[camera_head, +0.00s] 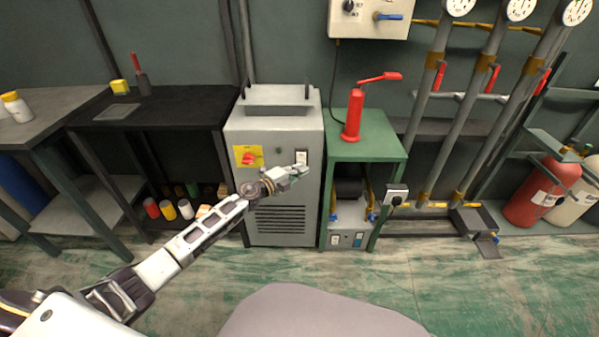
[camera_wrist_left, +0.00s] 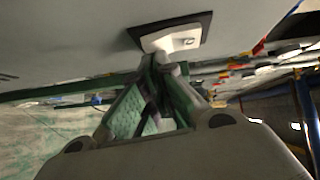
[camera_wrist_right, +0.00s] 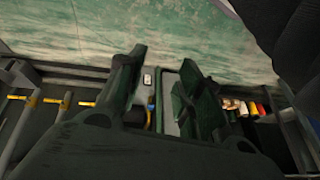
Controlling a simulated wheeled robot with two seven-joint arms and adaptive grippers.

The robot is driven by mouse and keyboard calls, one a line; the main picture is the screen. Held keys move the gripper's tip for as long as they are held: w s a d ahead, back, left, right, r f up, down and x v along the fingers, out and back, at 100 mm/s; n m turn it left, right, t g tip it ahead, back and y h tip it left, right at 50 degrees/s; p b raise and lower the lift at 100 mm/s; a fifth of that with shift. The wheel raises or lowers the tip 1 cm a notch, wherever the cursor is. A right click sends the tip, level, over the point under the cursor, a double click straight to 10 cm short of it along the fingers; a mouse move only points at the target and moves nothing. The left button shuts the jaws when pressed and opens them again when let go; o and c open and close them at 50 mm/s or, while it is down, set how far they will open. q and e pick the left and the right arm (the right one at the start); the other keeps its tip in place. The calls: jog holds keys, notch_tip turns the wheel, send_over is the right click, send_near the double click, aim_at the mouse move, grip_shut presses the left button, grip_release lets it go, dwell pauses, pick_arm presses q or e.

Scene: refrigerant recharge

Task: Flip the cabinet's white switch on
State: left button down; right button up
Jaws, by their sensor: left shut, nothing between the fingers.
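The cabinet (camera_head: 250,130) is a grey upright box with a vented front. Its white switch (camera_head: 301,156) is at the upper right of the front; in the left wrist view the switch (camera_wrist_left: 172,40) is a white rocker in a dark square frame. My left gripper (camera_head: 298,170) is shut and empty, just below the switch. In the left wrist view its fingertips (camera_wrist_left: 165,62) are at the switch's lower edge; I cannot tell whether they touch it. My right gripper (camera_wrist_right: 163,62) is open and empty in the right wrist view, away from the cabinet.
A red knob on a yellow plate (camera_head: 248,156) is left of the switch. A green stand (camera_head: 375,145) with a red hand pump (camera_head: 354,118) stands close on the right. A black table (camera_head: 170,108) is on the left. The floor (camera_head: 470,290) in front is clear.

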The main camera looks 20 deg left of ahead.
pick_arm(q)
jog(key=shift+w+f+b, duration=0.1)
jog(key=shift+w+b, duration=0.15)
jog(key=shift+b, duration=0.65)
pick_arm(e)
jog(key=shift+t+y, duration=0.3)
jog(key=shift+t, duration=0.1)
jog(key=f, duration=0.2)
jog(key=a+f, duration=0.1)
jog(key=f, duration=0.1)
jog(key=shift+w+a+f, duration=0.1)
jog(key=shift+w+f, duration=0.05)
jog(key=shift+f, duration=0.2)
pick_arm(q)
jog(key=shift+s+f, duration=0.1)
